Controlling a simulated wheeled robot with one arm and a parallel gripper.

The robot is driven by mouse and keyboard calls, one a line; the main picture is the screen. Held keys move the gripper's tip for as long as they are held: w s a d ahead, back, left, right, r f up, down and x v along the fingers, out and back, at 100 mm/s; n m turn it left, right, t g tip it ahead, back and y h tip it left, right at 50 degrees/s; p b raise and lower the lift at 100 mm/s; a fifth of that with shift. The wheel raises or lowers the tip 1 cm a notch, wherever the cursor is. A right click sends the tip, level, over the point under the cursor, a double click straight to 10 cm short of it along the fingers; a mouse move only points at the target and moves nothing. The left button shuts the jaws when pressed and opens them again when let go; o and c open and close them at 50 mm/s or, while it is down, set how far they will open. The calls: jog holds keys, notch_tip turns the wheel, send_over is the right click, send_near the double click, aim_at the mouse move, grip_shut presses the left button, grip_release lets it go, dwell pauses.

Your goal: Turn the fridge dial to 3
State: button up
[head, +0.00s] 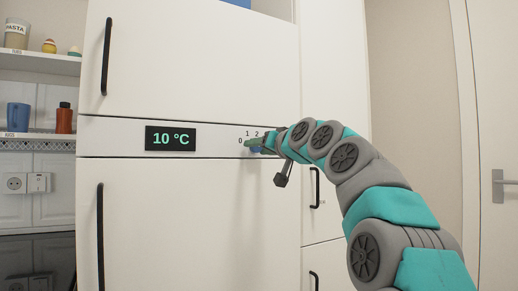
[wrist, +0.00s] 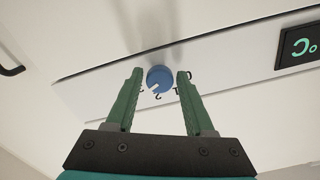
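The fridge dial (wrist: 160,76) is a round blue knob with a white mark, on the fridge's white control strip. In the wrist view the strip looks upside down, and the mark points down and slightly left, around the 2 to 3 side; I cannot tell exactly which number. My gripper (wrist: 158,76) is open, its green fingers on either side of the dial with a small gap visible on each side. In the head view my gripper mostly hides the dial (head: 255,149); 0, 1 and 2 show beside it. The display (head: 170,139) reads 10 °C.
The fridge has black vertical handles on its upper door (head: 190,50) and lower door (head: 190,220). Shelves (head: 40,60) with a pasta jar, a blue mug and a red bottle stand at left. A cabinet with handles is right of the fridge, partly behind my arm.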

jog(key=shift+o, duration=1.1)
jog(key=shift+s, duration=0.1)
jog(key=b+v, duration=0.1)
jog(key=v, duration=0.6)
jog(key=shift+s+d+b, duration=0.2)
jog(key=shift+s+b, duration=0.05)
jog(key=shift+b, duration=0.15)
